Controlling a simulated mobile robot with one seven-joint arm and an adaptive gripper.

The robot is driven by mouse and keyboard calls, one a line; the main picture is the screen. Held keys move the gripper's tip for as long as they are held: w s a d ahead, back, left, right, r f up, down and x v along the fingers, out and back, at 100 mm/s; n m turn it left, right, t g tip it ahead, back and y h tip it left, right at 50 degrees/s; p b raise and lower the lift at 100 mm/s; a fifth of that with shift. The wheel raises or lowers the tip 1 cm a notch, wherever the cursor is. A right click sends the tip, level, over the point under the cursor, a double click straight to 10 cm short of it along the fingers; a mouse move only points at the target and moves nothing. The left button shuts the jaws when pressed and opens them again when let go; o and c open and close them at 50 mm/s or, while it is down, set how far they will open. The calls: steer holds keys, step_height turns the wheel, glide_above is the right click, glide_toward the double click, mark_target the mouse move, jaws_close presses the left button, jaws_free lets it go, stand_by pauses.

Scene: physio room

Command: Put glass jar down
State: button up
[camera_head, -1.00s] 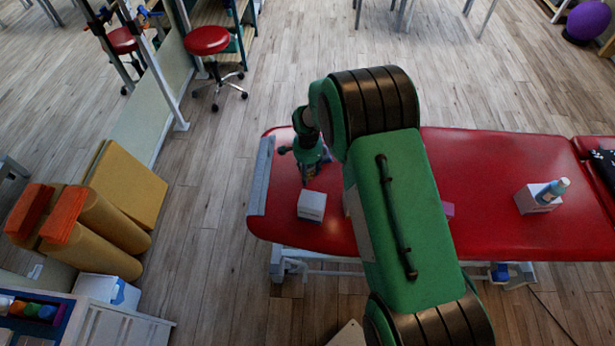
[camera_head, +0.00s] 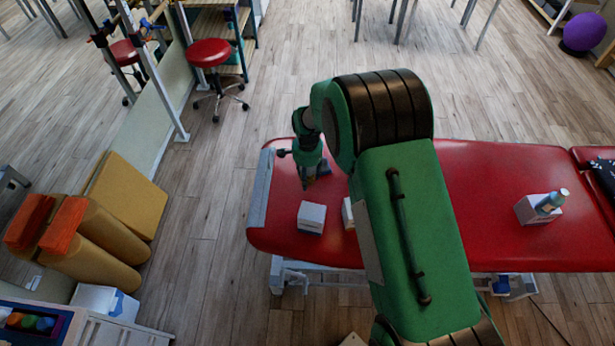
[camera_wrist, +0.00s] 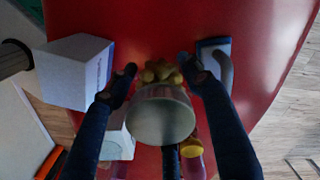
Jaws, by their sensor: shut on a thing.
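My gripper (camera_head: 310,183) is low over the left end of the red treatment table (camera_head: 278,238), behind a white box. In the wrist view its two dark fingers (camera_wrist: 158,66) stand on either side of the glass jar (camera_wrist: 165,116), which shows as a pale grey-green round end. The gripper is shut on the jar. A yellow, lobed thing (camera_wrist: 160,72) shows just beyond the jar, between the fingertips. The jar's far end is hidden, so I cannot tell whether it touches the table. In the head view the jar is too small to make out clearly.
A white box (camera_head: 311,217) stands near the gripper, with another (camera_head: 348,213) partly behind my arm. A blue-grey handled thing (camera_wrist: 216,60) and a yellow-capped item (camera_wrist: 190,147) are close by. A bottle (camera_head: 551,202) is at a white box (camera_head: 532,211) far right.

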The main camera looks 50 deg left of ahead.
steer(key=shift+r, duration=0.1)
step_height(320, 180, up, 13)
steer(key=shift+f, duration=0.1)
steer(key=s+d+b, duration=0.3)
steer(key=s+d, duration=0.4)
steer(key=d, duration=0.5)
steer(key=s+d+b, duration=0.3)
steer(key=s+d, duration=0.5)
steer(key=d, duration=0.3)
step_height(320, 180, down, 6)
steer(key=s+d, duration=0.1)
steer(key=d, duration=0.1)
steer(key=shift+r, duration=0.2)
steer(key=b, duration=0.2)
glide_above(312, 211)
steer(key=shift+f, duration=0.75)
steer(key=shift+f, duration=0.1)
